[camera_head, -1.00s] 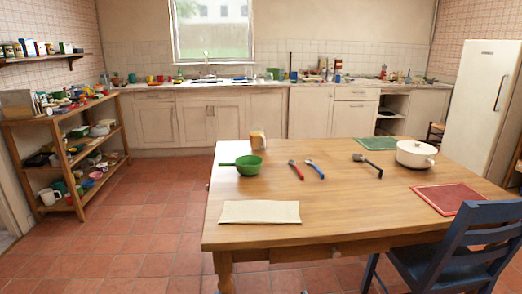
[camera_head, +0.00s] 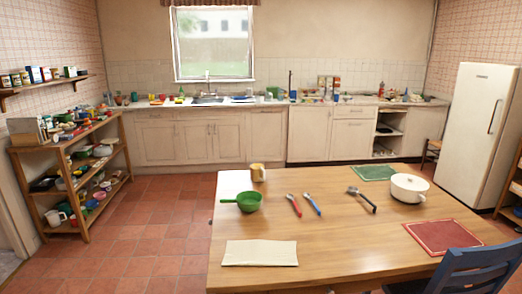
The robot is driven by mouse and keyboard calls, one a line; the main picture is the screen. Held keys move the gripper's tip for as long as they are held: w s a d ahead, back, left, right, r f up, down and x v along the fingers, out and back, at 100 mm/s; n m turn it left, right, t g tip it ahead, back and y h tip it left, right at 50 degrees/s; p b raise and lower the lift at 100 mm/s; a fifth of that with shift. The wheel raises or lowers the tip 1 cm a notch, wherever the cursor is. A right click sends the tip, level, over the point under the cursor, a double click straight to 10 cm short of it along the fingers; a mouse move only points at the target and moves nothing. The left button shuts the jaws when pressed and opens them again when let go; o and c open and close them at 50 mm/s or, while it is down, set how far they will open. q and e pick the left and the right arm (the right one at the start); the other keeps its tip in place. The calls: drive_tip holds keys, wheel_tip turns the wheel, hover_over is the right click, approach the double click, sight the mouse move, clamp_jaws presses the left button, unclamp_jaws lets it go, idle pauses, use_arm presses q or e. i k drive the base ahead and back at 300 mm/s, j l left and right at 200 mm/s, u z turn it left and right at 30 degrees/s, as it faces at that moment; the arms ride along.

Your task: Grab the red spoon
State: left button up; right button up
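A red spoon (camera_head: 294,205) lies on the wooden table (camera_head: 330,245), with its handle toward the front. A blue utensil (camera_head: 312,204) lies just to its right, close but apart. A black-handled utensil (camera_head: 361,198) lies farther right. A green handled bowl (camera_head: 247,202) stands to the left of the spoon. Neither of my grippers shows in the head view.
A cream mat (camera_head: 260,253), a mug (camera_head: 258,172), a white pot (camera_head: 408,187), a red mat (camera_head: 442,236) and a green mat (camera_head: 374,173) are on the table. A blue chair (camera_head: 470,271) stands at the front right. Open floor (camera_head: 150,240) lies to the left.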

sight(289, 196)
drive_tip(key=i+j+z, duration=0.1)
drive_tip(key=z, duration=0.35)
drive_tip(key=i+j+z, duration=0.1)
drive_tip(key=j+z, duration=0.2)
drive_tip(key=z, duration=0.15)
drive_tip(key=j+z, duration=0.2)
drive_tip(key=z, duration=0.25)
drive_tip(key=j+z, duration=0.3)
drive_tip(key=z, duration=0.15)
drive_tip(key=i, duration=0.05)
